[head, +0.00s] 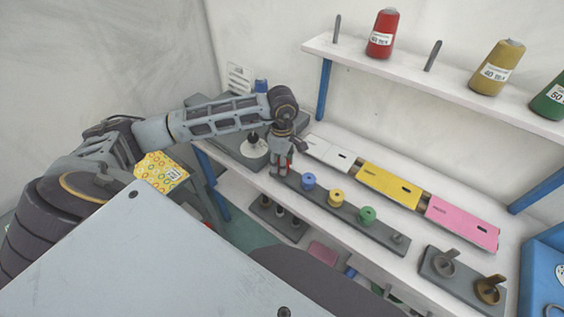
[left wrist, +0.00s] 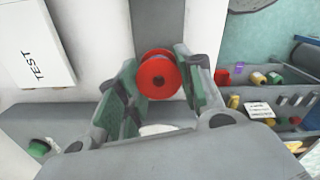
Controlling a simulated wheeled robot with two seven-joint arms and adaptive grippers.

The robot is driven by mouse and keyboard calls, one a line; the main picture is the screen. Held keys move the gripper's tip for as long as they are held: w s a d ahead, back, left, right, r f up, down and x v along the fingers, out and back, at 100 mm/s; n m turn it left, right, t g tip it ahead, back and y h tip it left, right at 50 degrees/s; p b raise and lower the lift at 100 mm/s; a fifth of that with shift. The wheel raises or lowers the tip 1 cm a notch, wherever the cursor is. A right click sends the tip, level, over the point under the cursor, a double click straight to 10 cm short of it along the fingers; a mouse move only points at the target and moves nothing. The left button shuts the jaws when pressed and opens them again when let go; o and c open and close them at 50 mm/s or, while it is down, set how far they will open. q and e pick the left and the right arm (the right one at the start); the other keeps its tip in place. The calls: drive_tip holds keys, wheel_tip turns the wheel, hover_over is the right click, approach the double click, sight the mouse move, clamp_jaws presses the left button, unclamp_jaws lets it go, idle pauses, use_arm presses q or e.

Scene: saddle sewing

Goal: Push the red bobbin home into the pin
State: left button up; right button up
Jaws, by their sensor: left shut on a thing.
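My left gripper (head: 281,170) points down at the left end of the grey pin rack (head: 385,235). It is shut on the red bobbin (left wrist: 158,77), which sits between the green finger pads in the left wrist view. In the head view the fingers hide most of the bobbin. Whether it is on a pin there, and how deep, I cannot tell. Blue (head: 308,181), yellow (head: 336,197) and green (head: 367,215) bobbins stand on the rack to the right. My right gripper is not in view.
White, yellow (head: 388,185) and pink (head: 462,222) plates lie behind the rack. A grey holder (head: 462,282) with two posts stands at the right. A shelf (head: 455,88) with thread cones is above. A machine with a white disc (head: 254,147) is left of my gripper.

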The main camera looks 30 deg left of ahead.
use_arm(q)
drive_tip(key=shift+f, duration=0.25)
drive_tip(key=o, duration=1.3)
drive_tip(key=shift+r, duration=0.1)
wheel_tip(320, 180, up, 12)
idle(1.1)
